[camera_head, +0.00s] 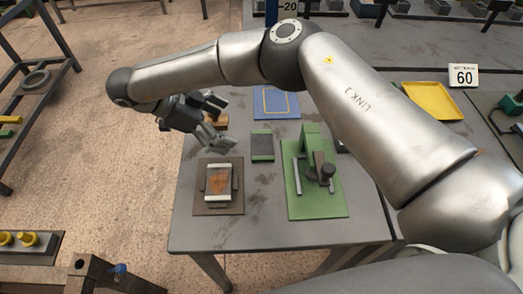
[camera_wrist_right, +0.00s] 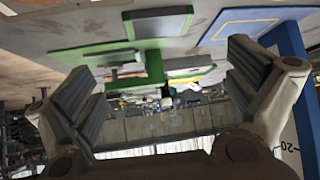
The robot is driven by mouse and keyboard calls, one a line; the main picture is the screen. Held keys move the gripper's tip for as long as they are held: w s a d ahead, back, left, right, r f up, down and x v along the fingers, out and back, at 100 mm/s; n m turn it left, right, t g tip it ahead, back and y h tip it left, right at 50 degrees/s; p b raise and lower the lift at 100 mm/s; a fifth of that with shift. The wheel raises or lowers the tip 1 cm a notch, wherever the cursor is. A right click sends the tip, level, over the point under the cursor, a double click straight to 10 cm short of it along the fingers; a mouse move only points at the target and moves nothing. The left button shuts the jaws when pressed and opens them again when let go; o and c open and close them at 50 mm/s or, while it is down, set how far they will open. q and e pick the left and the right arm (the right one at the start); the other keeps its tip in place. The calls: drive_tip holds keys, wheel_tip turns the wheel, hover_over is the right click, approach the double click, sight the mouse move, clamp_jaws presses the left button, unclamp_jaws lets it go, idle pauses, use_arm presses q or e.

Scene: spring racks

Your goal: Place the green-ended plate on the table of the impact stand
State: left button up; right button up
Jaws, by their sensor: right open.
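The green-ended plate (camera_head: 262,147), dark grey with green ends, lies flat on the grey table, left of the green stand. It also shows in the right wrist view (camera_wrist_right: 157,24). The green stand (camera_head: 335,203) has a green base, an upright, a dark round-topped part and a pale rod; I take it for the impact stand. Its base is partly visible in the wrist view (camera_wrist_right: 92,56). My right gripper (camera_head: 221,121) is open and empty, left of the plate and above the table. My left gripper is not in view.
A rusty plate with pale ends (camera_head: 219,182) sits on a brown base (camera_head: 217,209) at front left. A blue mat (camera_head: 277,103) lies behind the green-ended plate. A brown block (camera_head: 219,121) is behind my gripper. A yellow tray (camera_head: 432,100) is at right, beyond my arm.

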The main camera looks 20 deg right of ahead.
sight(263, 144)
drive_tip(key=shift+d+f, duration=0.2)
drive_tip(key=shift+f, duration=0.55)
drive_tip(key=x, duration=0.5)
drive_tip(key=shift+d, duration=0.1)
drive_tip(key=shift+s+d+f+p, duration=0.1)
drive_tip(key=shift+d+f+p, duration=0.25)
drive_tip(key=shift+p, duration=0.15)
drive_tip(key=p+x, duration=0.1)
drive_tip(key=x, duration=0.3)
drive_tip(key=shift+f, duration=0.1)
drive_tip(key=shift+a, duration=0.1)
drive_tip(key=shift+c, duration=1.3)
drive_tip(key=c, duration=1.4)
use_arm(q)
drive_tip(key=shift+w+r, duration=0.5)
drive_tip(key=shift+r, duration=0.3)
use_arm(e)
drive_tip(key=shift+c, duration=0.7)
